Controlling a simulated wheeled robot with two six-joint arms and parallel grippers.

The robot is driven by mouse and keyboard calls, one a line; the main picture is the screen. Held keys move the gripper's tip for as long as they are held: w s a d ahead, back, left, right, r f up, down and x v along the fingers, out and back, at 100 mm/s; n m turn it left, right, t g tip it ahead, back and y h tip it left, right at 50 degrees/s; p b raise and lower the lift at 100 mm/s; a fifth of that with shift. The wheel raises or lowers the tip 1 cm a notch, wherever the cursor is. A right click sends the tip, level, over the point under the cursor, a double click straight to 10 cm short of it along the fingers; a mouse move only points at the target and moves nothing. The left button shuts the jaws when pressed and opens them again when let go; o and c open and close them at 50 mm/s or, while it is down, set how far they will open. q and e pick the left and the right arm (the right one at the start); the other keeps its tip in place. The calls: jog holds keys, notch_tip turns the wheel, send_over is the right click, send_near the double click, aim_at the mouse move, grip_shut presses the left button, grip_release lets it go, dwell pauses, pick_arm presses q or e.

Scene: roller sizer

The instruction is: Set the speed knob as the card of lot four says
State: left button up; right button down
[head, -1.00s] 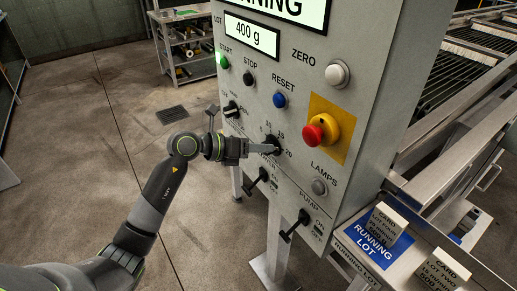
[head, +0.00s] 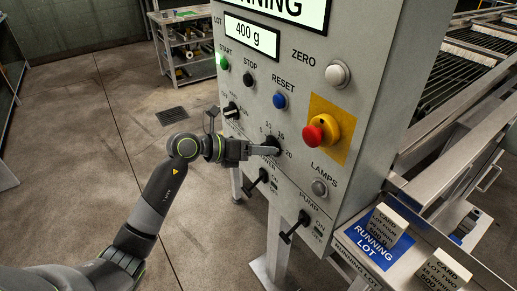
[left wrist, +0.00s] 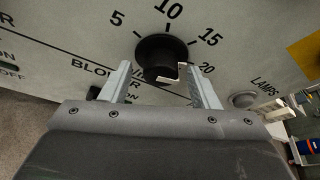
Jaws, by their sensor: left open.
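The speed knob (head: 272,144) is a black dial on the grey panel, with 10, 15 and 20 readable around it. In the left wrist view the knob (left wrist: 160,50) has 5, 10, 15 and 20 around it and a pale mark at its lower right, toward 20. My left gripper (head: 266,150) is at the knob. Its open fingers (left wrist: 161,76) stand on either side just below it, and contact cannot be told. The lot four card (head: 388,223) stands on the blue running lot pad (head: 366,249); its small print is hard to read. My right gripper is not in view.
The red emergency button (head: 320,130) juts out right of the knob. The blower switch (head: 257,180) and pump switch (head: 295,226) are below it. A lot two card (head: 446,268) stands at lower right. The display (head: 251,36) reads 400 g. Open floor lies left of the panel.

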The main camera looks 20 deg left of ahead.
pick_arm(q)
jog(key=shift+a, duration=0.1)
jog(key=b+v, duration=0.2)
jog(key=v, duration=1.5)
jog(key=shift+b, duration=0.4)
jog(key=shift+a, duration=0.1)
